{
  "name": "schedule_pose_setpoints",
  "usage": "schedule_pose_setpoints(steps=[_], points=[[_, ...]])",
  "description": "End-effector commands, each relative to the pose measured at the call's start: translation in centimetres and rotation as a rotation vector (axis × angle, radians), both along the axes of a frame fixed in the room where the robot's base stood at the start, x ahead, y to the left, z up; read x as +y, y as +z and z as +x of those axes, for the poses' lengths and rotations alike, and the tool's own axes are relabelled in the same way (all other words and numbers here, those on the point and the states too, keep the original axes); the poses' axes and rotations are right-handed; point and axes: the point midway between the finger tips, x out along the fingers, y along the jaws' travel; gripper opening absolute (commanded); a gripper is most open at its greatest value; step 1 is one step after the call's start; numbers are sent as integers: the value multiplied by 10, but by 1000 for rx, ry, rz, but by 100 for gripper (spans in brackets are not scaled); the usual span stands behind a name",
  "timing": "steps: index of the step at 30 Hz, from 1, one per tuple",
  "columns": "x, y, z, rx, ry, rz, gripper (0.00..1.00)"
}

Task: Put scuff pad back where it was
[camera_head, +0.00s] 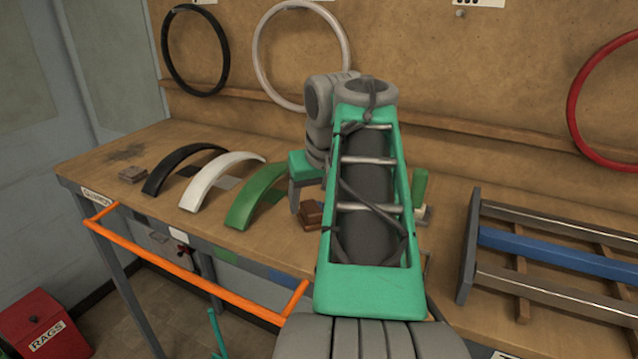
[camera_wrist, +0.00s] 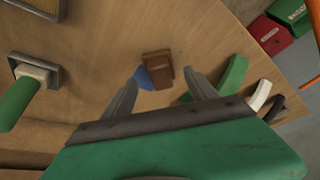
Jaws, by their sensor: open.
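A reddish-brown block (camera_head: 311,213), which looks like the scuff pad, lies on the wooden bench. In the wrist view the block (camera_wrist: 158,62) shows ahead of my gripper (camera_wrist: 163,78), between the lines of the two fingers. A small blue patch (camera_wrist: 152,79) shows beside its lower left side. My gripper is open, with nothing held. I cannot tell how high the fingertips are above the block. In the head view my arm hides part of the gripper and the bench behind it.
Black (camera_head: 180,168), white (camera_head: 215,180) and green (camera_head: 258,195) curved guards stand left of my gripper. A green upright handle (camera_head: 420,186) is close on the right, and a slatted rack (camera_head: 470,245) beyond it. An orange rail (camera_head: 190,275) runs along the front.

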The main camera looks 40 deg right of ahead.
Motion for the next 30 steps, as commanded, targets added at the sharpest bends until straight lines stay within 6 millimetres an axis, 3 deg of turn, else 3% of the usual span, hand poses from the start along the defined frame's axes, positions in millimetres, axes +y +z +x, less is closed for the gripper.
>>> schedule_pose_setpoints(steps=[3, 13, 30], points=[[2, 28, -11, -1, -3, -4, 66], [10, 64, -21, -3, 0, 0, 66], [12, 71, -27, 0, 0, -1, 66]])
